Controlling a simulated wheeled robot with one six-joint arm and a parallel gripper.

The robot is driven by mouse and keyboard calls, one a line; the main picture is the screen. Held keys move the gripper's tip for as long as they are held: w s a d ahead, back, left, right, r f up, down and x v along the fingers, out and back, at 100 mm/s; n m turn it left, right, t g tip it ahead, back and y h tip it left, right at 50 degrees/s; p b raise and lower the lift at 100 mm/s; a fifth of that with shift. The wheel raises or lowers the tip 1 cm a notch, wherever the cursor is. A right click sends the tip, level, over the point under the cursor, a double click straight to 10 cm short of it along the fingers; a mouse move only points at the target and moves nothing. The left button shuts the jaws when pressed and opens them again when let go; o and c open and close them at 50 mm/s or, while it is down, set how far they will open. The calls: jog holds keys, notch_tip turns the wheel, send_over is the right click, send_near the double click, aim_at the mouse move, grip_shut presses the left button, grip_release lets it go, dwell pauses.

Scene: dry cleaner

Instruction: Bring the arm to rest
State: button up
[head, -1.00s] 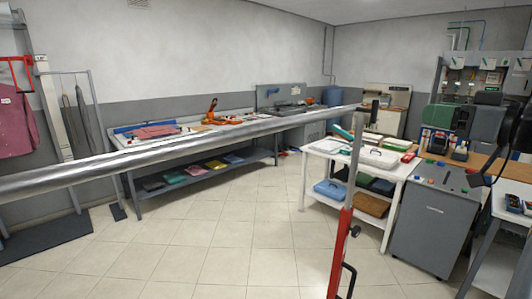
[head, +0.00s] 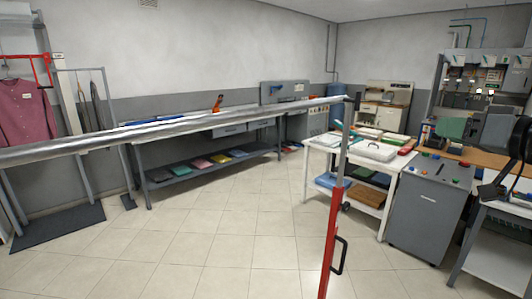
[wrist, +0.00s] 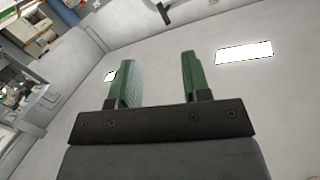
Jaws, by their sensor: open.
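My gripper (wrist: 155,62) shows in the wrist view with its two green fingers apart. Nothing is between them. Behind the fingers are a pale wall or ceiling surface and a bright white panel (wrist: 244,52). I cannot make out the gripper for sure in the head view.
A long grey rail (head: 170,130) crosses close in front, ending at an upright with a red lower part (head: 331,235). Beyond stand a long workbench (head: 215,173), a white table (head: 383,180) and a grey cabinet (head: 428,215). A red shirt (head: 25,110) hangs at left. The middle floor is clear.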

jog(key=s+a+f+m+g+h, duration=0.15)
jog(key=f+m+g, duration=0.25)
jog(key=f, duration=0.8)
jog(key=s+a+f+m+g+h, duration=0.1)
jog(key=a+f+m+g+h, duration=0.25)
jog(key=f, duration=0.85)
jog(key=s+a+f+n+g+h, duration=0.1)
jog(key=s+a+f+n+g, duration=0.1)
jog(key=a+f, duration=0.4)
jog(key=s+a+f+n+g, duration=0.1)
jog(key=s+a+f+n, duration=0.3)
jog(key=a, duration=0.5)
notch_tip(320, 180, down, 2)
jog(key=s, duration=0.2)
jog(key=shift+s+g+h, duration=0.35)
jog(key=shift+h, duration=0.05)
